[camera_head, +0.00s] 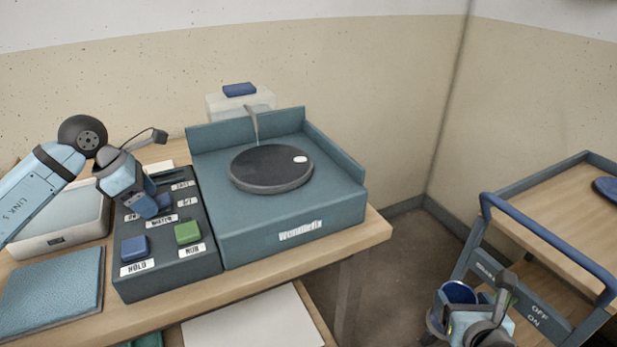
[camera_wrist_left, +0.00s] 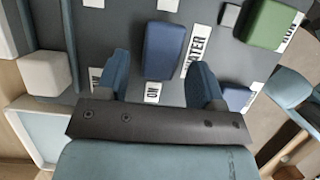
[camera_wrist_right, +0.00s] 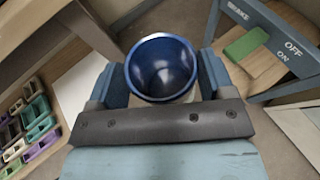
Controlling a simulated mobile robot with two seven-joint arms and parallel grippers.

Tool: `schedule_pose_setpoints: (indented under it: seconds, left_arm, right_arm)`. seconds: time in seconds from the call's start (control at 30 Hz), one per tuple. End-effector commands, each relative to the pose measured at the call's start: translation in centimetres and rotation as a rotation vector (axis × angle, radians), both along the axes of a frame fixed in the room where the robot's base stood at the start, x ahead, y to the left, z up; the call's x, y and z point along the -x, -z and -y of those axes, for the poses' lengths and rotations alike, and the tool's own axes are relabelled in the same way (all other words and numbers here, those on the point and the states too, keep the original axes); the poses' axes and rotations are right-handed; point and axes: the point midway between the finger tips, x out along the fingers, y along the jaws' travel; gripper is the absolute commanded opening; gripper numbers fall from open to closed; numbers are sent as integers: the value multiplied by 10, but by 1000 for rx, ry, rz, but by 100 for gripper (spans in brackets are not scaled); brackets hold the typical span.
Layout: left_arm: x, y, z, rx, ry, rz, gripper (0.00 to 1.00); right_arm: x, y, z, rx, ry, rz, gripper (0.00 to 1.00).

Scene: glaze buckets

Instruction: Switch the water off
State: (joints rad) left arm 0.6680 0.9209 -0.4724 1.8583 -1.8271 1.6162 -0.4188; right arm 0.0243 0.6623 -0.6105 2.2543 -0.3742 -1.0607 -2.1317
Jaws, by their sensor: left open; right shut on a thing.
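The dark control panel (camera_head: 205,262) carries several buttons and labels. My left gripper (camera_head: 150,206) is over its WATER control, with the jaws apart. In the left wrist view, the blue WATER block (camera_wrist_left: 165,52) lies between the open fingers of that gripper (camera_wrist_left: 160,75), with visible gaps on both sides. An ON label (camera_wrist_left: 152,93) is at its near end and a white label (camera_wrist_left: 168,5), cut off by the frame, at its far end. My right gripper (camera_wrist_right: 162,90) is shut on a blue cup (camera_wrist_right: 163,66), upright and empty-looking; the cup also shows in the head view (camera_head: 458,291).
The teal wheel unit (camera_head: 335,207) with its dark disc (camera_head: 268,169) and thin spout (camera_head: 254,124) stands right of the panel. A green button (camera_head: 188,232) and blue HOLD button (camera_head: 134,247) are close to my left gripper. A cart (camera_head: 540,232) stands at right.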

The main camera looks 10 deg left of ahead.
Motion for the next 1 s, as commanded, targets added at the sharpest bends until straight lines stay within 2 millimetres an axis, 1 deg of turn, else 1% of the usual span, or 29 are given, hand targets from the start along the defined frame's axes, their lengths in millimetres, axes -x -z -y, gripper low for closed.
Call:
schedule_pose_setpoints:
  seconds: [0.1, 0.37, 0.47, 0.5, 0.6, 0.7, 0.77, 0.87, 1.0]
  left_arm:
    - [-1, 6, 2, 0, 0, 0, 62]
    - [-1, 6, 2, 0, 0, 0, 62]
    - [-1, 6, 2, 0, 0, 0, 41]
    - [-1, 6, 2, 0, 0, 0, 32]
    - [-1, 6, 2, 0, 0, 0, 12]
    - [-1, 5, 2, -3, 0, -2, 12]
    - [-2, 3, 3, -15, 1, -9, 12]
    - [-3, -3, 4, -64, 1, -39, 12]
    - [-5, -7, 7, -179, 2, -110, 12]
  right_arm:
    - [0, 0, 0, 0, 0, 2, 26]
    - [0, 0, 0, 0, 0, 2, 26]
    - [0, 0, 0, 0, 0, 2, 26]
    - [0, 0, 0, 0, 0, 2, 26]
    - [0, 0, 0, 0, 0, 2, 26]
    - [0, -1, 0, 0, 0, 2, 26]
    - [0, -5, 0, 0, 0, 2, 26]
    - [0, -20, 0, 0, 0, 2, 26]
    - [0, -43, 0, 0, 0, 2, 26]
